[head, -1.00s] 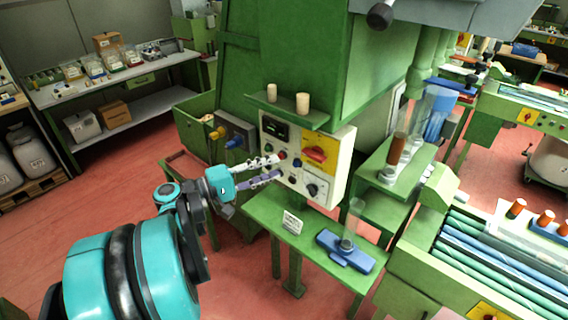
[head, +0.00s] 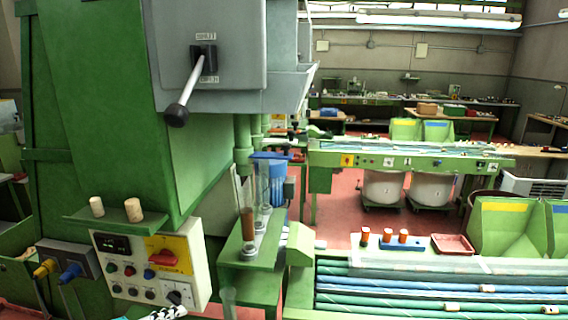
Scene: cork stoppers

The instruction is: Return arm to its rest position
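My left gripper (head: 167,313) shows only in part at the bottom edge of the head view, just below the white control panel (head: 150,268). Most of it and its arm are cut off by the frame, so I cannot tell whether it is open or holds anything. My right gripper is not in view. Two cork stoppers (head: 133,209) stand upright on a small green shelf (head: 105,220) above the panel.
A green machine with a grey lever (head: 190,88) stands at the left. Glass tubes (head: 247,222) stand on a green stand right of the panel. A conveyor (head: 430,290) with orange-topped pieces (head: 403,236) and a red tray (head: 453,244) fills the lower right.

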